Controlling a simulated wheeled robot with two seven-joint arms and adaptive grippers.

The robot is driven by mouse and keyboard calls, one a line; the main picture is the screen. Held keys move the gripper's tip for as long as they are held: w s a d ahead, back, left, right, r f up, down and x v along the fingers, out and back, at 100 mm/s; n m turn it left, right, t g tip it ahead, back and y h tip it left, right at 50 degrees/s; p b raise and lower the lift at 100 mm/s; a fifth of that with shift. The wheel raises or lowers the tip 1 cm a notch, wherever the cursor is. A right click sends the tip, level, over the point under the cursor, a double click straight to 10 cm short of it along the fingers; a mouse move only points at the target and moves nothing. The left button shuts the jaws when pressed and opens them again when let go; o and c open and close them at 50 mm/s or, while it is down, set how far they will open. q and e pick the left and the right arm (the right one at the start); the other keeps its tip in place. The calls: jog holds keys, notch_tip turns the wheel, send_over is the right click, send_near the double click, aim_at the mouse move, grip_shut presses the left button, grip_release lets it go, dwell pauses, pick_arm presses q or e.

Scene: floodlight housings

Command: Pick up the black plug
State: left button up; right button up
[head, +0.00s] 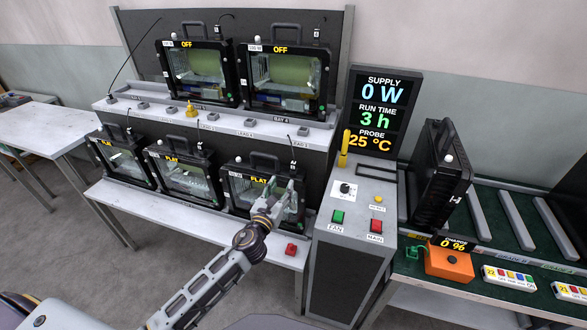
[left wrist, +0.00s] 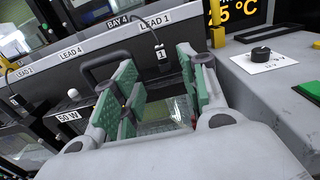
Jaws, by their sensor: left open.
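A black plug (left wrist: 161,55) with a white tag reading 1 hangs on a thin dark cable below the LEAD 1 label in the left wrist view. In the head view a small dark plug (head: 292,169) shows above the front right floodlight housing. My left gripper (head: 281,190) is open in front of that housing. In the left wrist view its green-padded fingers (left wrist: 160,88) stand apart, with the plug beyond and above the gap between them. Nothing is seen held. Another black plug (left wrist: 15,99) on a cable is at the left edge of that view. My right gripper is not in view.
Several floodlight housings stand on two shelf levels; the front right one (head: 240,192) has a carry handle. A control console (head: 352,215) with knob and buttons stands close on the right. A red button (head: 291,249) sits on the lower shelf (head: 185,217). A white table (head: 45,125) is at left.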

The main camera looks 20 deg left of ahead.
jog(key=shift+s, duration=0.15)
pick_arm(q)
send_near(293, 165)
jog(key=shift+w, duration=2.9)
jog(key=shift+w+d+r+p, duration=0.15)
jog(key=shift+w+p, duration=0.2)
jog(key=shift+w, duration=2.3)
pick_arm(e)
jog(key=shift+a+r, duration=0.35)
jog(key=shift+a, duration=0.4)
